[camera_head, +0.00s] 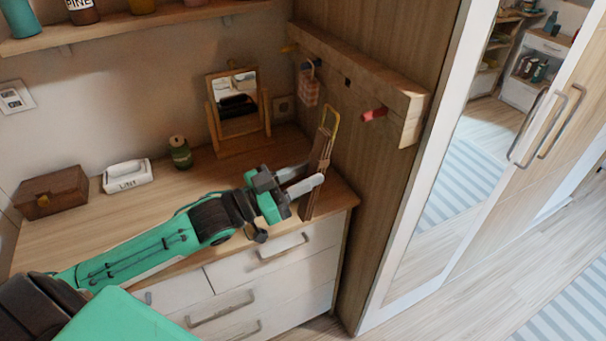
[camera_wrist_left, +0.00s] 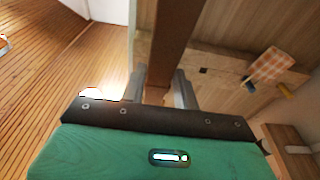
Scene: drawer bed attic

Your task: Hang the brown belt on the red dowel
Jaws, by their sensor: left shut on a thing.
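The brown belt (camera_head: 321,150) hangs upright as a narrow strip with a yellow buckle loop (camera_head: 332,112) at its top. My left gripper (camera_head: 305,184) is shut on the belt's lower part, above the dresser's right end. In the left wrist view the belt (camera_wrist_left: 173,45) runs between the two fingers (camera_wrist_left: 162,88). The red dowel (camera_head: 373,114) sticks out of the wooden rail near its front end. The buckle is left of the red dowel in the head view and apart from it. I cannot make out the red dowel in the wrist view. My right gripper is not in view.
The wooden rail (camera_head: 365,73) also bears a yellow dowel (camera_head: 289,48) and a checkered cloth (camera_head: 309,90) on a blue dowel. A mirror (camera_head: 238,105), green jar (camera_head: 180,152), white box (camera_head: 127,176) and brown box (camera_head: 50,193) stand on the dresser (camera_head: 90,232). A mirrored wardrobe is right.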

